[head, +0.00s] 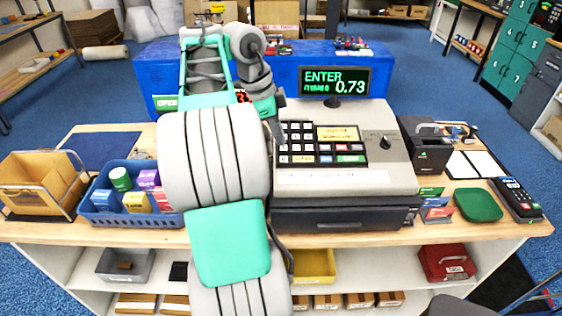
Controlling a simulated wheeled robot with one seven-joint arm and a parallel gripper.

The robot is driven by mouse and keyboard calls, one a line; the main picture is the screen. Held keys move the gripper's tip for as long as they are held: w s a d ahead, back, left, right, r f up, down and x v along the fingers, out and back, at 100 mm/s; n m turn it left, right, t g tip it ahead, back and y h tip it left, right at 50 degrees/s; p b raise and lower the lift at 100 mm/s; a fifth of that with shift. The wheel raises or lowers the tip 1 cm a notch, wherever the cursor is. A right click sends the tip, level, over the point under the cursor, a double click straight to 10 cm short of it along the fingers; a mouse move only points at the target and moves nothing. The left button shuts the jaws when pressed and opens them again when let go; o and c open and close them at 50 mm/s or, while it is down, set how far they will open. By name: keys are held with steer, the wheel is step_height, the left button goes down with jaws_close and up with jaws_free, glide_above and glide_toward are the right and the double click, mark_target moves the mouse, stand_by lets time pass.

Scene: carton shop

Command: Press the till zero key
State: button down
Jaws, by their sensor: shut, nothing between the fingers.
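The till (342,180) stands on the wooden counter, with its keypad (323,143) of white, yellow, red, blue and green keys on the sloped top. The till display (334,82) reads ENTER and 0.73. My gripper (277,133) is shut and empty, pointing down at the left edge of the keypad. Its tips are close to the left key column; I cannot tell whether they touch a key. The key labels are too small to read, so I cannot make out which is the zero key. My arm hides the area left of the keypad.
A blue basket (103,217) of small boxes is left of my arm. A card terminal (516,199), a green tray (478,205) and a dark card printer (425,145) are right of the till. A blue counter (400,62) stands behind.

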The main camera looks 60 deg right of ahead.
mark_target(283, 160)
steer(key=b+x, duration=0.1)
steer(key=x, duration=0.2)
steer(key=w+b+x, duration=0.1)
steer(key=x, duration=0.2)
steer(key=shift+w+f, duration=0.1)
steer(key=shift+w, duration=0.05)
steer(key=shift+d+f+b, duration=0.1)
steer(key=shift+f+b, duration=0.65)
steer(key=shift+b, duration=0.1)
steer(key=shift+f, duration=0.3)
steer(key=shift+r, duration=0.1)
steer(key=p+v, duration=0.1)
steer(key=v, duration=0.1)
steer(key=s+p+v, duration=0.1)
steer(key=p+v, duration=0.3)
steer(key=shift+s+r, duration=0.15)
steer(key=shift+r, duration=0.45)
steer(key=p+v, duration=0.5)
steer(key=v, duration=0.3)
